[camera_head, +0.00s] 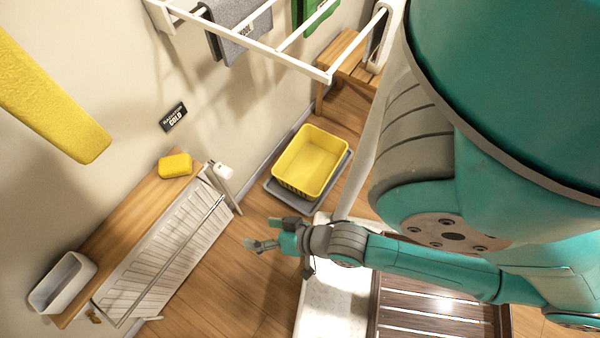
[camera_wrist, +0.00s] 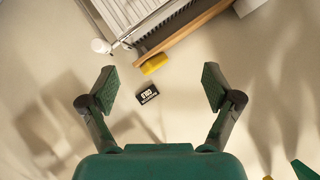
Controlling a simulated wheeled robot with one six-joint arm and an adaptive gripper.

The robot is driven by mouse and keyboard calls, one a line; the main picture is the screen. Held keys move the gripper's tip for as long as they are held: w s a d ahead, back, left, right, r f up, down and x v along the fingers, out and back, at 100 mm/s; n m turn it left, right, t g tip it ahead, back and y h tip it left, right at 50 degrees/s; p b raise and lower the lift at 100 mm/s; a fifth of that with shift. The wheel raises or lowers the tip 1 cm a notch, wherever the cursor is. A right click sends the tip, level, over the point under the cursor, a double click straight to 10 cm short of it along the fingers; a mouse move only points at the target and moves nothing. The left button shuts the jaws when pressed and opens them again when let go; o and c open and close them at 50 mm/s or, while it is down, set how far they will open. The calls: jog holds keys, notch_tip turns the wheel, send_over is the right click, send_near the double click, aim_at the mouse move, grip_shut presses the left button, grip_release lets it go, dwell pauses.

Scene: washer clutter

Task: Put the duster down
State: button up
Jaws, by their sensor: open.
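No thing in view is clearly a duster; a yellow block-like piece (camera_head: 175,165), which may be it, lies on the wooden shelf (camera_head: 135,207) by the wall. A yellow piece also shows at the edge of the wooden strip in the wrist view (camera_wrist: 154,63). My gripper (camera_head: 262,234) is open, with nothing between its fingers. It is over the floor, to the right of the shelf and below the yellow block in the head view. In the wrist view my gripper (camera_wrist: 159,88) has its two fingers wide apart.
A yellow basket (camera_head: 311,161) sits on a grey tray (camera_head: 279,191) on the floor. A white slatted rack (camera_head: 165,252) adjoins the shelf, with a white bin (camera_head: 63,283) at its end. A white drying rack (camera_head: 290,62) overhangs above. A large yellow piece (camera_head: 45,100) fills the upper left.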

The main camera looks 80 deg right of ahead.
jog(key=s+a+r+n+t+y, duration=0.1)
jog(key=s+a+r+n+t, duration=0.1)
jog(key=s+r+n, duration=0.6)
notch_tip(320, 180, up, 2)
jog(key=shift+s+r+n+t, duration=0.15)
jog(key=shift+s+n+t, duration=0.15)
jog(key=shift+s, duration=0.5)
jog(key=shift+o, duration=0.5)
jog(key=shift+w, duration=0.1)
